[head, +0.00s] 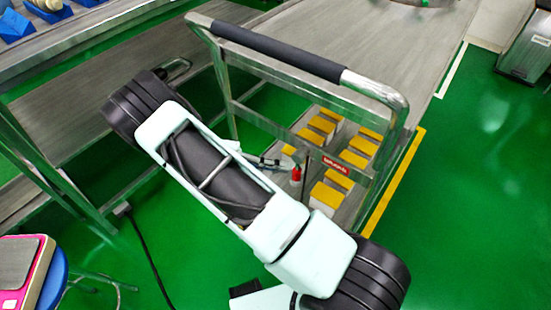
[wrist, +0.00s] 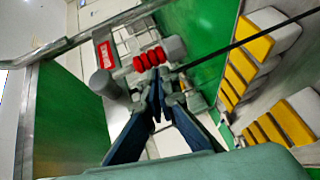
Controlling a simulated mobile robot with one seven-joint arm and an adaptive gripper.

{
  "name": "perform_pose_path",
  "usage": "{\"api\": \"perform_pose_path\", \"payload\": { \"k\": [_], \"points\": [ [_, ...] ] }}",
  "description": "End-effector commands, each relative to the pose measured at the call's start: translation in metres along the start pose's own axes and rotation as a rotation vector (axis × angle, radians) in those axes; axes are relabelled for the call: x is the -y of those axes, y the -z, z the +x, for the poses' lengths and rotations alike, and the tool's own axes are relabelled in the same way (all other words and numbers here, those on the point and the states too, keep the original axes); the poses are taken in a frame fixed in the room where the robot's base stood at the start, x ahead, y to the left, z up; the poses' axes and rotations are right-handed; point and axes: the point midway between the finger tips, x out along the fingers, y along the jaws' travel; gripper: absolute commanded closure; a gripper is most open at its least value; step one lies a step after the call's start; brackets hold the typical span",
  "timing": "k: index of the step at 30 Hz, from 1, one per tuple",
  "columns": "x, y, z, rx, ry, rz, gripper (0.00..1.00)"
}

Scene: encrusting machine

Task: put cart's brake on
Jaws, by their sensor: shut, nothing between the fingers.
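The cart (head: 278,48) has a steel frame with a black-sleeved push handle and stands at the centre right of the head view. Its brake part (head: 296,173) is a small red piece low by the near end of the cart. In the wrist view the red ribbed brake part (wrist: 150,60) sits between grey end pieces. My gripper (wrist: 160,80) is shut and empty, its fingertips just below the red part in that picture. I cannot tell whether they touch it. In the head view my arm hides part of the area around the gripper.
Several white blocks with yellow tops (head: 355,158) lie on the cart's lower level. A steel table (head: 75,45) stands at left, a blue stool (head: 55,280) at lower left. A dark cable (head: 150,255) lies on the green floor.

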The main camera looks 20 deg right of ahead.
Motion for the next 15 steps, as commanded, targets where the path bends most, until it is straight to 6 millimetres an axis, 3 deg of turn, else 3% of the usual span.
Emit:
{"api": "perform_pose_path", "payload": {
  "k": [15],
  "points": [
    [0.0023, -0.0091, 0.0089, 0.000, 0.002, 0.001, 1.00]
  ]
}}
